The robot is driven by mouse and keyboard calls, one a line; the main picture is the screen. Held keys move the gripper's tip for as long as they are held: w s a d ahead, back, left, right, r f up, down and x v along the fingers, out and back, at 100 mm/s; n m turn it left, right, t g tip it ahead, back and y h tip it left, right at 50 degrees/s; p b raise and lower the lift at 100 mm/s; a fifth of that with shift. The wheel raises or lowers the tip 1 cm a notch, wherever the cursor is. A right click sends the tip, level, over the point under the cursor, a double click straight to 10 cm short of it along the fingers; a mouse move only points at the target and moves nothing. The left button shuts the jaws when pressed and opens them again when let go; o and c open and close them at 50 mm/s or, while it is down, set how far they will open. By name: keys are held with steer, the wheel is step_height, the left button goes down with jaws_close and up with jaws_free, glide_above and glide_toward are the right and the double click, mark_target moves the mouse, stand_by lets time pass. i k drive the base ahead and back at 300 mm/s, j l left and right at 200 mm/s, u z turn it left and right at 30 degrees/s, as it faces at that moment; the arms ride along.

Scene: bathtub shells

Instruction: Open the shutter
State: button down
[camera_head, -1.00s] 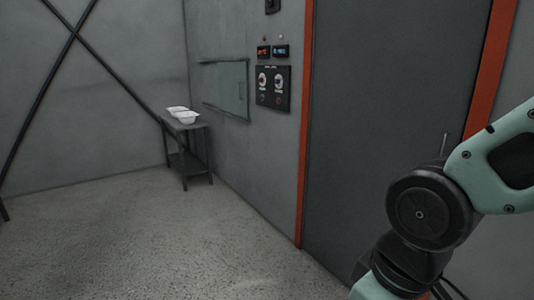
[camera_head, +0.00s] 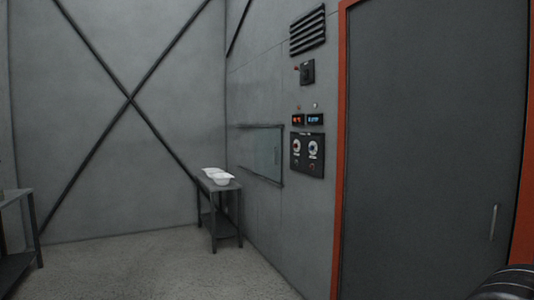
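A flat grey-green panel, which looks like the shutter (camera_head: 262,155), is set in the right-hand wall, left of a control box. It has dark rails along its top and bottom and looks shut, though it is seen at a steep angle. A small dark mark near its right edge may be a handle; it is too small to tell. My gripper is out of view. Only a dark rounded part of my arm shows in the bottom right corner, far from the shutter.
A dark table (camera_head: 222,190) with white tubs (camera_head: 222,179) stands below the shutter. The control box (camera_head: 307,154) has two dials. A large grey door (camera_head: 430,150) has an orange frame (camera_head: 341,170). Another table (camera_head: 18,262) is at far left. The floor (camera_head: 165,268) between is clear.

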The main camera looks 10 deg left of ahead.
mark_target(268, 141)
steer(key=i+j+u, duration=0.4)
steer(key=i, duration=0.2)
steer(key=i+u, duration=0.45)
steer(key=i, duration=1.5)
